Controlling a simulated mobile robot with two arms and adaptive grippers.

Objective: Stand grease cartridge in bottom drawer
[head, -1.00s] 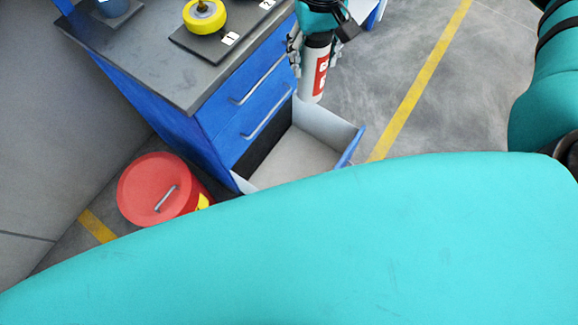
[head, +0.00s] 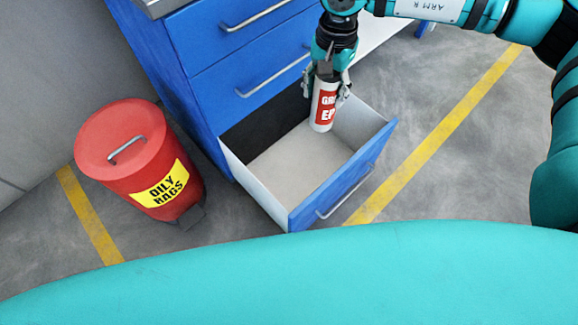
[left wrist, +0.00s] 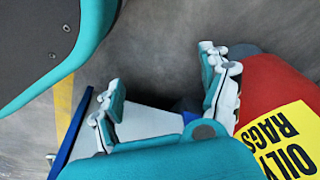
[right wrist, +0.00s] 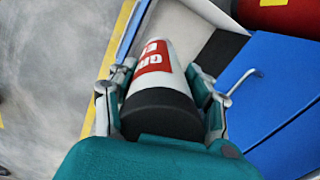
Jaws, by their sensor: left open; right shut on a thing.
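The grease cartridge (head: 323,108) is a white cylinder with a red label, upright in the head view. My right gripper (head: 328,88) is shut on it from above. The cartridge hangs over the back right part of the open bottom drawer (head: 297,160); I cannot tell whether its base touches the drawer floor. In the right wrist view the cartridge (right wrist: 155,75) shows its dark end between the fingers (right wrist: 163,85). My left gripper (left wrist: 165,95) is open and empty in the left wrist view, near the drawer (left wrist: 145,122) and the red bin; it is outside the head view.
A red oily rags bin (head: 125,150) stands left of the drawer. The blue cabinet (head: 215,65) has closed upper drawers with metal handles (head: 272,77) above the open one. The visible drawer floor is empty. Grey floor with a yellow line (head: 440,130) lies to the right.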

